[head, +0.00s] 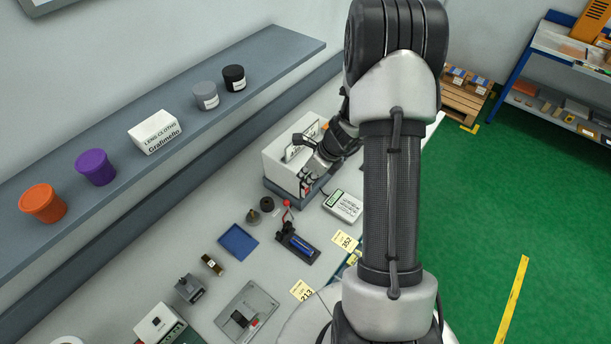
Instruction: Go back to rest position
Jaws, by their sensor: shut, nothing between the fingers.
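My gripper (306,184) is seen from the far side of my arm, small and partly hidden. It is shut and holds nothing. It is beside a white box-shaped device (281,170) on the grey bench (215,290), overlapping its right front side. I cannot tell whether it touches the device. My own arm crosses the right middle of the view and hides part of the bench.
A wall shelf (115,170) holds orange and purple tubs, a white box and two small jars. A scale (343,206), blue tray (238,242), black fixture with a red-knobbed lever (297,242) and grey plate (246,312) lie on the bench. Green floor (500,200) is open at right.

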